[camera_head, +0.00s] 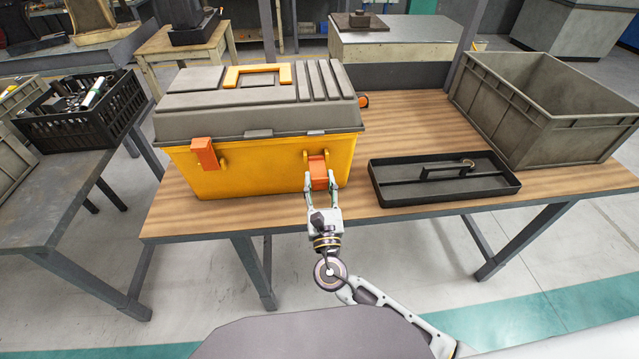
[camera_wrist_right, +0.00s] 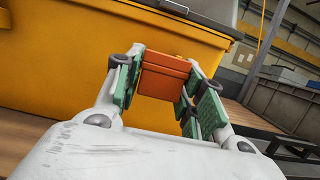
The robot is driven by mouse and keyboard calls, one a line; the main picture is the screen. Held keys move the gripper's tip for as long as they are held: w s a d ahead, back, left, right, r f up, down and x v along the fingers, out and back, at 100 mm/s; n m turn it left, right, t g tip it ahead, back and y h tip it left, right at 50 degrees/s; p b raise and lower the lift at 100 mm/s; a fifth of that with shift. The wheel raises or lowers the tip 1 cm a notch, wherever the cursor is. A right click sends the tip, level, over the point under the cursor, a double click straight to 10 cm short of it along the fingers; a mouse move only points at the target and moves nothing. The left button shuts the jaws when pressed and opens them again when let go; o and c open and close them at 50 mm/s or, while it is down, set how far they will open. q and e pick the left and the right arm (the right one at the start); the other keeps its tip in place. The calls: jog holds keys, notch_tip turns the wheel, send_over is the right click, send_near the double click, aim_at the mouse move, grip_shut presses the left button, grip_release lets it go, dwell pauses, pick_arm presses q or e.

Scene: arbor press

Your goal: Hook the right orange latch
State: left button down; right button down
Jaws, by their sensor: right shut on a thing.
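A yellow toolbox (camera_head: 230,172) with a closed grey lid (camera_head: 235,112) stands on the wooden table. The right orange latch (camera_head: 318,172) is on its front face, hanging low below the lid's edge. It also shows in the right wrist view (camera_wrist_right: 163,76). My right gripper (camera_head: 321,191) is at this latch, with its green-padded fingers (camera_wrist_right: 160,88) on either side of it, shut on it. The left orange latch (camera_head: 205,153) sits higher, up against the lid's edge. The orange handle (camera_head: 257,75) lies on the lid. My left gripper is not in view.
A black tray (camera_head: 445,198) with a central handle lies right of the toolbox. A grey crate (camera_head: 545,110) stands at the table's right end. A black basket (camera_head: 80,115) of tools is on the side table at left. Bare tabletop (camera_head: 410,125) shows behind the tray.

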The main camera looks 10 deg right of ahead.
jog(key=shift+r, duration=0.4)
jog(key=c, duration=1.1)
grip_release()
jog(key=shift+o, duration=0.7)
jog(key=shift+s+f, duration=0.1)
jog(key=shift+f, duration=0.1)
jog(key=v, duration=0.7)
jog(key=shift+s, duration=0.25)
jog(key=shift+f, duration=0.1)
